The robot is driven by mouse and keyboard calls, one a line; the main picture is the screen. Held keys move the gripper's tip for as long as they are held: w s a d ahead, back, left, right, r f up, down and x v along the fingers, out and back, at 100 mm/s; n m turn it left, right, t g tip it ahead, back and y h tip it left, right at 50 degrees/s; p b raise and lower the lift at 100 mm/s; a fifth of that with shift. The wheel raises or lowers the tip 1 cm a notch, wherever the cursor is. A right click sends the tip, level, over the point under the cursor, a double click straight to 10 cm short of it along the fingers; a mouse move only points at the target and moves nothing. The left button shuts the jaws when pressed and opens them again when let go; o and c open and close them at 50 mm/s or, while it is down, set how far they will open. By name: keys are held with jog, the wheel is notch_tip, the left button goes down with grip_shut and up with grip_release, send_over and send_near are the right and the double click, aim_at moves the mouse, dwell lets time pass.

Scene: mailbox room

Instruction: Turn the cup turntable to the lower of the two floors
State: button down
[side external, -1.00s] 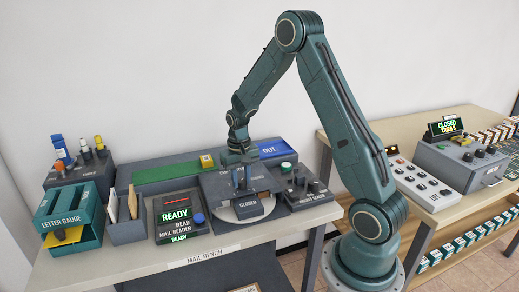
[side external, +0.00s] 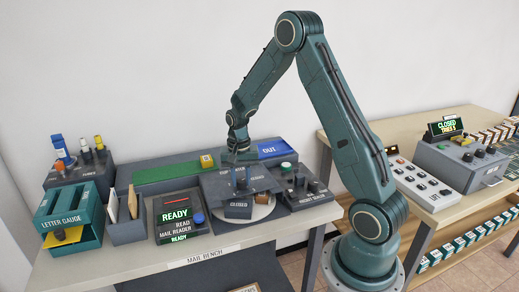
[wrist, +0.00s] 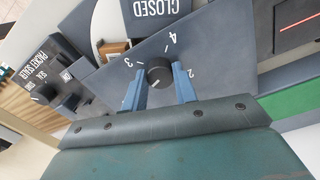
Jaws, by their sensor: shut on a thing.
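The cup turntable is a pale round disc (side external: 264,206) on the bench. A dark grey plate (wrist: 205,55) with a front block marked CLOSED (side external: 237,207) sits over it. In the wrist view, a black round knob (wrist: 160,73) stands on the plate among the numbers 2, 3 and 4. My gripper (side external: 241,178) comes down from above, with its two blue fingers on either side of the knob. It is shut on the knob. The gripper hides the knob in the side view.
A mail reader (side external: 178,215) reading READY stands to the left, and a panel with several knobs (side external: 302,188) stands close on the right. A blue OUT tray (side external: 277,149) and a green strip (side external: 165,173) lie behind.

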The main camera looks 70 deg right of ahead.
aim_at(241, 180)
jog(key=shift+m, duration=3.4)
jog(key=shift+d+m, duration=0.1)
jog(key=shift+m, duration=3)
jog(key=c, duration=1.1)
grip_release()
notch_tip(241, 180, up, 14)
jog(key=shift+w, duration=0.15)
